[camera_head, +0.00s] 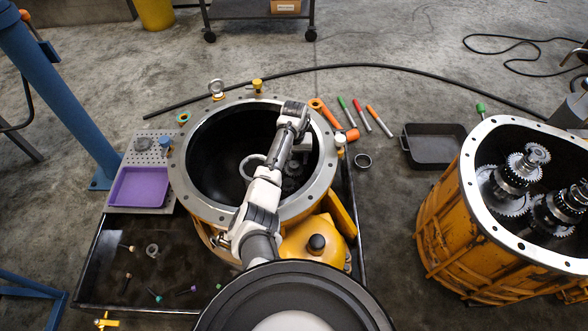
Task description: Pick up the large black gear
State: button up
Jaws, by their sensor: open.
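My arm reaches over the round grey-rimmed housing (183,183), and its wrist bends down into the dark opening. A pale part beside the forearm looks like my gripper (302,144); its fingertips are mostly hidden, and I see nothing held in it. A dark toothed gear (291,170) shows partly inside the housing, right of the arm and just below the gripper. It may be the large black gear, but the arm and shadow hide much of it. A light ring (252,166) is inside the housing, left of the arm.
A second yellow housing (440,215) with gear shafts (513,185) stands at right. A black bin (432,160) and coloured-handled tools (360,115) lie between. A purple tray (138,188) is at left, above a black tray (110,262) with small parts. A black hose crosses behind.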

aim_at(294, 167)
notch_tip(294, 167, down, 3)
jog(key=shift+r, duration=0.25)
grip_shut()
